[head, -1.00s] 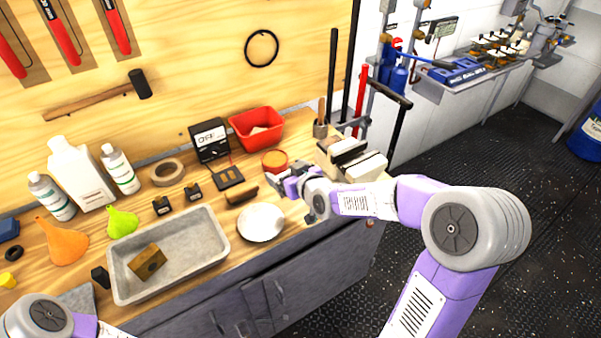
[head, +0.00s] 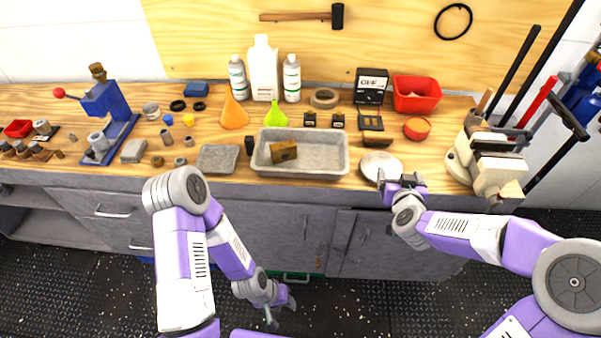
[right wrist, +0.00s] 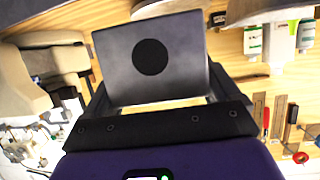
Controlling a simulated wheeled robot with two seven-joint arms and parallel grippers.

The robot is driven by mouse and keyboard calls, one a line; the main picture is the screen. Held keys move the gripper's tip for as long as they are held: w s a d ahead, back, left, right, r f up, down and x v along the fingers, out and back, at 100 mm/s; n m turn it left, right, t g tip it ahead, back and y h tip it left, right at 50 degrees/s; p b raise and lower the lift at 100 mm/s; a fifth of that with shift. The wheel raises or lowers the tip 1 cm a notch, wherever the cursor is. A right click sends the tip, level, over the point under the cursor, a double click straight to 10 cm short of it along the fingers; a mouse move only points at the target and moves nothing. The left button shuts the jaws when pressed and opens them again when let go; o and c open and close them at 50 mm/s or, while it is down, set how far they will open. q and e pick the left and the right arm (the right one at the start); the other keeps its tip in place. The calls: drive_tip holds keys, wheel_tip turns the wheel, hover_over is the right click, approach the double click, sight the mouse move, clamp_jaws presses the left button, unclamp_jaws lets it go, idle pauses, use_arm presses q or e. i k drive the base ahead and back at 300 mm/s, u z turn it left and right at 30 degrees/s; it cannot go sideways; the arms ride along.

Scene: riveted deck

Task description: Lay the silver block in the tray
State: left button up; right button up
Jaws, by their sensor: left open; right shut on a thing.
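The silver block (right wrist: 150,58) is a grey block with a black round spot, held between the fingers of my right gripper (right wrist: 160,108) in the right wrist view. In the head view my right gripper (head: 392,184) is at the bench's front edge, by the white plate and right of the tray; the block is hard to make out there. The grey tray (head: 325,157) lies on the bench with a brass-coloured block (head: 283,152) in its left part. My left gripper (head: 275,305) hangs low in front of the cabinets, open and empty.
A green funnel (head: 276,117), small black boxes and bottles stand behind the tray. A dark small block (head: 249,145) and a grey slab (head: 217,158) lie left of it. The tray's right part is empty.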

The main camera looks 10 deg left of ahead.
sight(318, 160)
drive_tip(key=z, duration=1.7)
drive_tip(key=k, duration=1.5)
drive_tip(key=u, duration=1.7)
drive_tip(key=i, duration=1.5)
